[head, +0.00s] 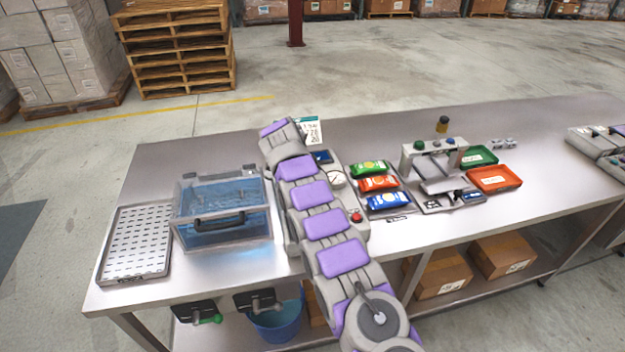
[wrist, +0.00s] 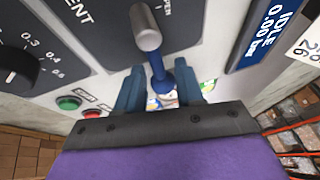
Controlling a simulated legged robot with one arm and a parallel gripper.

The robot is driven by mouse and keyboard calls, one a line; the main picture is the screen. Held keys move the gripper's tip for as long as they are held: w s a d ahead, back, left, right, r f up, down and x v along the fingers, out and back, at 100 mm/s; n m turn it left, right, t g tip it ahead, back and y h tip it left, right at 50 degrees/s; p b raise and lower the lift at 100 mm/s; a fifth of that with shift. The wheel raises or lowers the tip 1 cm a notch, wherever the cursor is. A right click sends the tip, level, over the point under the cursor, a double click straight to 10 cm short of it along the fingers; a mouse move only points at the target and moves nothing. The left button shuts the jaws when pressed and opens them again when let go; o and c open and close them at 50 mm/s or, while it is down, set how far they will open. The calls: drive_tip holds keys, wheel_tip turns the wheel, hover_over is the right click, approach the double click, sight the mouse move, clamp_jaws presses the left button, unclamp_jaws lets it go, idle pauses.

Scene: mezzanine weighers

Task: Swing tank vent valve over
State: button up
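The vent valve lever (wrist: 157,62) shows in the wrist view, a blue bar with a grey cylindrical piece at its upper end, on a dark plate with lettering ending in "ENT". My gripper (wrist: 160,92) is open, its two blue fingers on either side of the lever's lower end. Gaps seem to show between lever and fingers; contact is not clear. In the head view, my arm hides the valve, and the fingers cannot be made out at the arm's far end. The clear tank (head: 183,226) with blue water stands left of my arm on the steel bench.
In the wrist view, a dial knob (wrist: 20,66), a green button (wrist: 69,103), a red button (wrist: 92,114) and a display (wrist: 262,32) reading "IDLE 0.00 bar" surround the lever. A perforated tray (head: 139,241) and colored packets (head: 377,184) flank the tank and console.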

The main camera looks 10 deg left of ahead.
drive_tip(key=o, duration=0.3)
drive_tip(key=shift+a, duration=0.1)
drive_tip(key=shift+o, duration=0.2)
drive_tip(key=shift+r, duration=0.5)
drive_tip(key=p+v, duration=0.7)
drive_tip(key=v, duration=0.9)
drive_tip(key=shift+a+p, duration=0.25)
drive_tip(key=shift+p, duration=0.1)
drive_tip(key=shift+r, duration=0.1)
